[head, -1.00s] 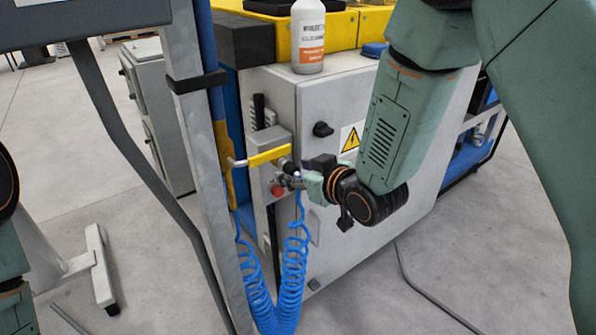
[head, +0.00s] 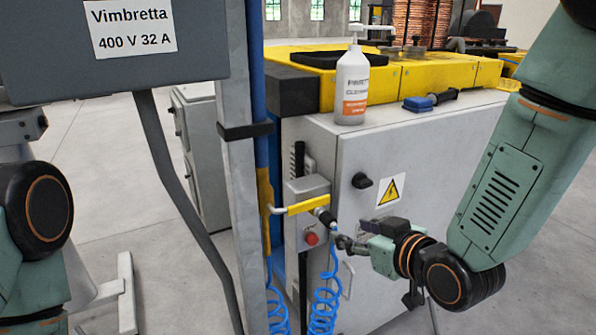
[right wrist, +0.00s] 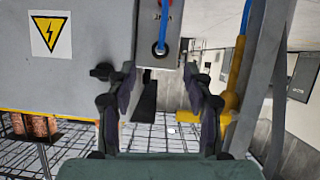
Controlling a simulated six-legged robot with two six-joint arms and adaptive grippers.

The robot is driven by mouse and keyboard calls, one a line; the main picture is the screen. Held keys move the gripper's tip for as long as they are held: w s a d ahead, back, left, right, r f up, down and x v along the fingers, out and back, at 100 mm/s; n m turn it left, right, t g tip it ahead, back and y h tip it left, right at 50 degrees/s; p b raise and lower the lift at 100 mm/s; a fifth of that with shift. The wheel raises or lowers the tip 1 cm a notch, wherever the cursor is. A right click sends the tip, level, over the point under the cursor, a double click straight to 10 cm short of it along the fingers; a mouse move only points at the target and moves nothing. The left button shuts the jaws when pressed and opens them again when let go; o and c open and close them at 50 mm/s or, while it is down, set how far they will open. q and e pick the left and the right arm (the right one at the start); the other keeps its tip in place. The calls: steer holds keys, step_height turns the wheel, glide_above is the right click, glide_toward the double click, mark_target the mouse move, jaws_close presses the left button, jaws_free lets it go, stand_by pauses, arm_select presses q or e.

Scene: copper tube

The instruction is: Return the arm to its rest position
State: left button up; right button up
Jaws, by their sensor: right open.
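My right gripper (head: 345,243) is open and empty, in front of the grey cabinet, just right of and below the yellow valve handle (head: 307,205). The yellow handle (right wrist: 187,117) shows there near the right finger. My right arm reaches in from the upper right. Part of my left arm shows at the left edge; its gripper is out of view.
Blue coiled hoses (head: 322,305) hang below the valve, close to the right gripper. A grey post (head: 240,170) stands to the left. A white bottle (head: 352,85) and a blue-handled brush (head: 430,101) are on the cabinet top (head: 385,118). Open floor lies at right.

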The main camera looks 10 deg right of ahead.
steer(key=s+d+f+m+g+h, duration=0.2)
steer(key=s+f+g, duration=0.1)
steer(key=s+f, duration=0.4)
steer(key=s+d+f+m+g+h, duration=0.1)
steer(key=s+d+f+m+g, duration=0.2)
steer(key=f, duration=0.6)
steer(key=s+f+g, duration=0.2)
steer(key=s+f, duration=0.2)
steer(key=s, duration=0.3)
steer(key=s+f+g, duration=0.2)
steer(key=s+f, duration=0.2)
steer(key=s, duration=0.4)
steer(key=s+f+g+h, duration=0.1)
steer(key=s+f+g, duration=0.1)
steer(key=s+f, duration=0.2)
steer(key=s, duration=0.3)
steer(key=shift+s+f+g, duration=0.25)
steer(key=shift+s+g, duration=0.05)
steer(key=shift+g, duration=0.1)
